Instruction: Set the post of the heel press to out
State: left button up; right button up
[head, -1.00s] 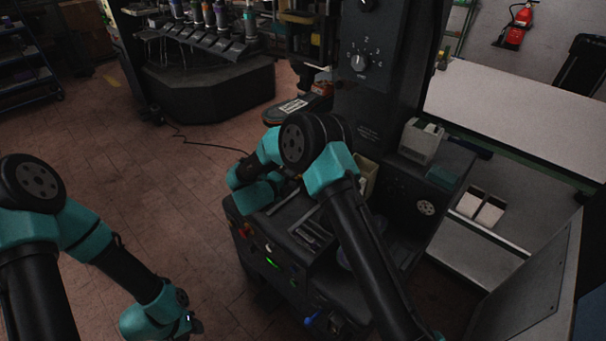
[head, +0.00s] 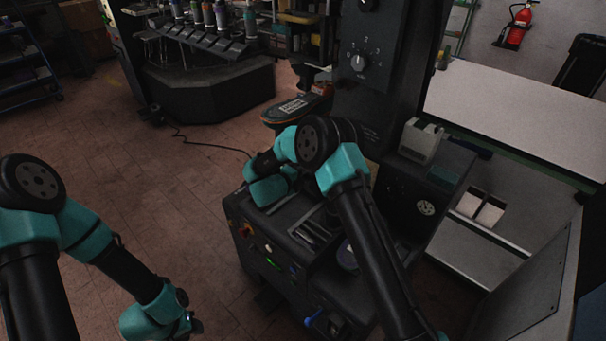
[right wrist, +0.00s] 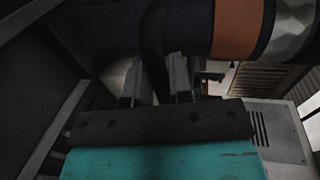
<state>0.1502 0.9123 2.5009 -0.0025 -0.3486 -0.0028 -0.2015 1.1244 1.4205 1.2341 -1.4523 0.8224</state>
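The heel press (head: 355,130) is a tall dark machine with a numbered dial, right of centre in the head view. A dark, orange-edged pad (head: 290,112) with a white label juts out from its left side. My right arm reaches across the press, and its gripper is hidden there in the head view. In the right wrist view my right gripper (right wrist: 157,85) has a dark curved bar (right wrist: 153,45) between its fingers; whether they clamp it is unclear. A dark cylinder with an orange band (right wrist: 238,28) lies just beyond. My left gripper (head: 192,325) hangs low at the left, fingers barely visible.
The press base (head: 270,245) has buttons, a green light and tool slots. A pale bin (head: 421,140) stands on its right shelf. A white-topped bench (head: 510,115) is to the right. Open tiled floor (head: 170,190) lies to the left.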

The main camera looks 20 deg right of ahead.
grip_shut()
jog(key=shift+a, duration=0.15)
